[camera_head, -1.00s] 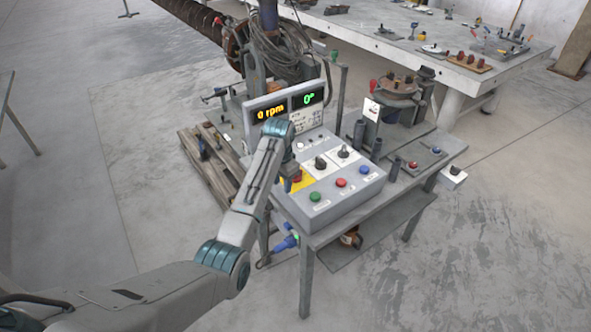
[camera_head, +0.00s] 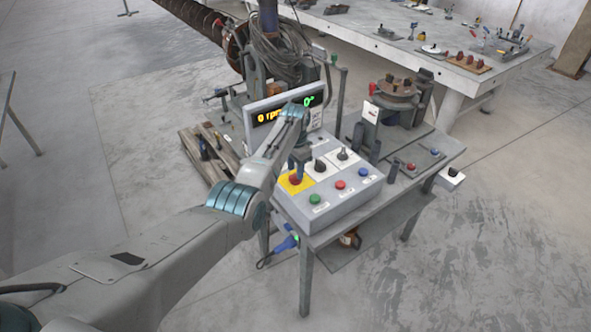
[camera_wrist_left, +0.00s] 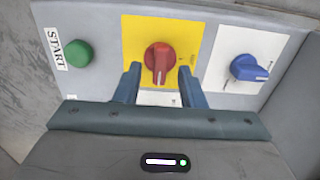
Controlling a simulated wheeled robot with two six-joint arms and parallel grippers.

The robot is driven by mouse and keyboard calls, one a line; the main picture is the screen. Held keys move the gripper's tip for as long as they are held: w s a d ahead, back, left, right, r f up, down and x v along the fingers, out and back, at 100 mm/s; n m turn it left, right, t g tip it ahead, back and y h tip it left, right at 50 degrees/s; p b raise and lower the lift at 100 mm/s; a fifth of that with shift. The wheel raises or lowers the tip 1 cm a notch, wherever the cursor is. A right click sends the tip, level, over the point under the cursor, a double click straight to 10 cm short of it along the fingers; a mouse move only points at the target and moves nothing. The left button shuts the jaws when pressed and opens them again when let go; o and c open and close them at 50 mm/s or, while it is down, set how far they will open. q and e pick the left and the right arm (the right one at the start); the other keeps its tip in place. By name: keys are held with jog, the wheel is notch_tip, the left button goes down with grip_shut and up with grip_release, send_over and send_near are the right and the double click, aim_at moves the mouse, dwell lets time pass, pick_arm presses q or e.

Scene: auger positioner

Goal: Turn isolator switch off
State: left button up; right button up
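The isolator switch is a red rotary knob (camera_wrist_left: 158,58) on a yellow plate (camera_wrist_left: 135,42). The knob's raised grip runs roughly up and down in the left wrist view. In the head view the red knob (camera_head: 296,180) shows at the left of the sloped grey control box, partly behind my gripper. My left gripper (camera_wrist_left: 162,86) is open, its two blue-grey fingers apart and empty. Contact with the knob cannot be told. My right gripper is out of view.
A green START button (camera_wrist_left: 79,53) and a blue knob on a white plate (camera_wrist_left: 250,68) flank the switch. The control box (camera_head: 335,205) also carries a red button (camera_head: 340,185) and a blue button (camera_head: 364,171). A display (camera_head: 262,118) stands behind, partly hidden by my arm.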

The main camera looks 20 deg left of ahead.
pick_arm(q)
jog(key=shift+f, duration=1.05)
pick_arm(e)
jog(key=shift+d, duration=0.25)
pick_arm(q)
grip_shut()
